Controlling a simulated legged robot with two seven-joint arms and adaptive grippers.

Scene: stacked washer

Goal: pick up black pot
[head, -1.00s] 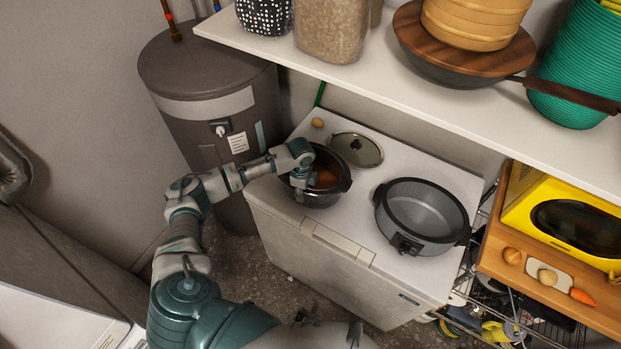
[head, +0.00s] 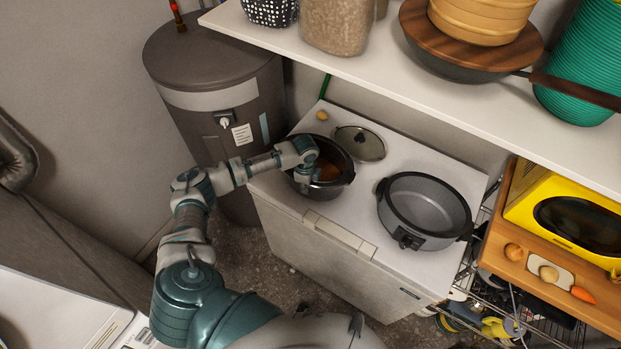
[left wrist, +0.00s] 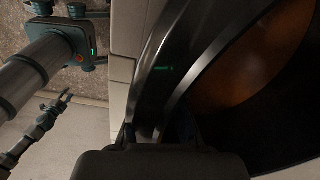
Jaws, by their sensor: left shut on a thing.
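The black pot (head: 338,186) is at the left part of the white chest top, with brownish-orange contents inside. My left gripper (head: 306,180) is at the pot's left rim, shut on its wall. In the left wrist view the pot's dark, shiny rim (left wrist: 190,60) fills the middle and right, and the gripper (left wrist: 160,135) meets it at the bottom. The fingertips are mostly hidden. I cannot tell whether the pot is clear of the surface.
A glass lid (head: 360,143) lies just behind the pot. A grey electric pan (head: 424,208) stands to its right on the white chest (head: 335,258). A brown tank (head: 215,90) stands left, and a loaded shelf (head: 440,97) hangs above the back.

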